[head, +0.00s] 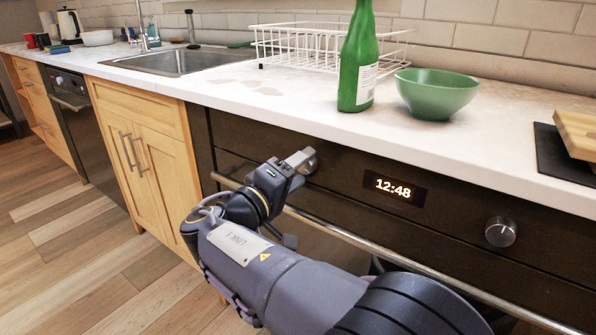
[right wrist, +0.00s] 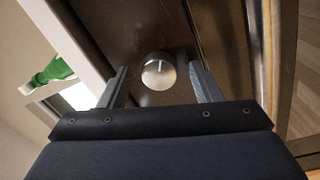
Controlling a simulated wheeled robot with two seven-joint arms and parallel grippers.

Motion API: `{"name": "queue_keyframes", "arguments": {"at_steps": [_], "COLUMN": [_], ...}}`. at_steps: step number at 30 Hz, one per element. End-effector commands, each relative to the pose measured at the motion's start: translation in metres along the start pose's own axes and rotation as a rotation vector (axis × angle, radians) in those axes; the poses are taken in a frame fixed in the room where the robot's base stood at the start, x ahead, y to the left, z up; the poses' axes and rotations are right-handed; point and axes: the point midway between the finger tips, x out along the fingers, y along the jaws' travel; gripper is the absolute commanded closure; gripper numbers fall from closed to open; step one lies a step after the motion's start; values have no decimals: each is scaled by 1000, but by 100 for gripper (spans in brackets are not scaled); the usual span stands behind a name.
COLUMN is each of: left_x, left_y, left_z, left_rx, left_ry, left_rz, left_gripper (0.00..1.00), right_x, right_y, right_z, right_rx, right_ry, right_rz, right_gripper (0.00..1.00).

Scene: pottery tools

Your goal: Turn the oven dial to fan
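The oven (head: 345,190) has a dark front with a lit clock display (head: 394,188) reading 12:48. One silver dial (head: 311,165) is left of the display, partly hidden by my right gripper (head: 300,159). In the right wrist view, the round dial (right wrist: 158,74) lies ahead between the two spread fingers of my right gripper (right wrist: 158,67), with gaps on both sides. A short pointer line shows on its face; dial labels are not readable. My left gripper is not in view.
A long oven handle bar (head: 330,229) runs below the dials. Above, the white counter (head: 250,100) carries a green bottle (head: 358,65), a green bowl (head: 437,93), and a white wire rack (head: 305,45). A cutting board (head: 578,132) sits at the right.

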Motion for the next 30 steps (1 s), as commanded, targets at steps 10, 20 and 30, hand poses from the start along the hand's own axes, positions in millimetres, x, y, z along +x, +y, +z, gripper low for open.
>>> {"name": "queue_keyframes", "arguments": {"at_steps": [10,20,30], "left_x": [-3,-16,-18], "left_y": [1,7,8], "left_z": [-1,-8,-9], "left_rx": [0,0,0], "left_ry": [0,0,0], "left_rz": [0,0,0], "left_gripper": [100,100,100], "right_x": [-7,-61,-78], "right_y": [1,2,0], "right_z": [-1,-2,0], "right_rx": [0,-2,0], "right_ry": [3,3,0], "right_rz": [0,0,0], "right_gripper": [42,42,42]}}
